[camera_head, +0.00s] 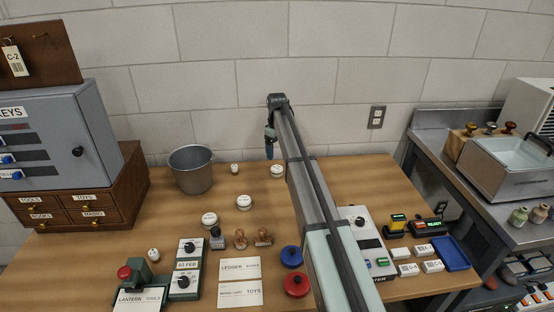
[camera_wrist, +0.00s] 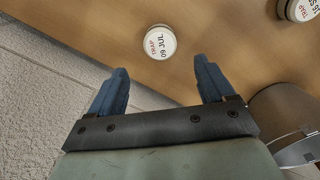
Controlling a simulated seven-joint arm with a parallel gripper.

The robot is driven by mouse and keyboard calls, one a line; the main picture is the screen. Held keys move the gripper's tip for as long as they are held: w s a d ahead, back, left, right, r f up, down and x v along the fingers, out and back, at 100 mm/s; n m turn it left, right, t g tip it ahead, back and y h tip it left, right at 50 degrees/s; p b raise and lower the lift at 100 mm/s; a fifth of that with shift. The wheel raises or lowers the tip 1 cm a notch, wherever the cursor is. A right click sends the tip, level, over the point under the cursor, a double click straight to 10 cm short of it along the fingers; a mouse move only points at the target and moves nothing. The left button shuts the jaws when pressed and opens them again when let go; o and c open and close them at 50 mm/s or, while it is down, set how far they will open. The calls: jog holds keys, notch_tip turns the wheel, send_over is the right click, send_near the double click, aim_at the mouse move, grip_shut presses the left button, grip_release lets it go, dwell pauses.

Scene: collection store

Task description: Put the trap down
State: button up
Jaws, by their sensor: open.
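Several round white-topped traps stand on the wooden table. The one nearest my gripper (camera_head: 269,154) appears to be the rear trap (camera_head: 277,171), close to the wall. In the wrist view a trap (camera_wrist: 160,42) reads "TRAP 09 JUL" and stands on the table just beyond the fingertips. My gripper also shows in the wrist view (camera_wrist: 161,66), its blue fingers apart with nothing between them. A second trap (camera_wrist: 300,9) is cut off at the top right there. Other traps stand further forward (camera_head: 244,202) and at left (camera_head: 209,219).
A grey metal bucket (camera_head: 191,169) stands left of my gripper, and its side shows in the wrist view (camera_wrist: 285,120). The wall is close behind. Stamps (camera_head: 240,239), cards (camera_head: 240,268) and red and blue discs (camera_head: 295,284) occupy the front.

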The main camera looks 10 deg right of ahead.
jog(key=shift+r, duration=1.75)
jog(key=shift+o, duration=0.5)
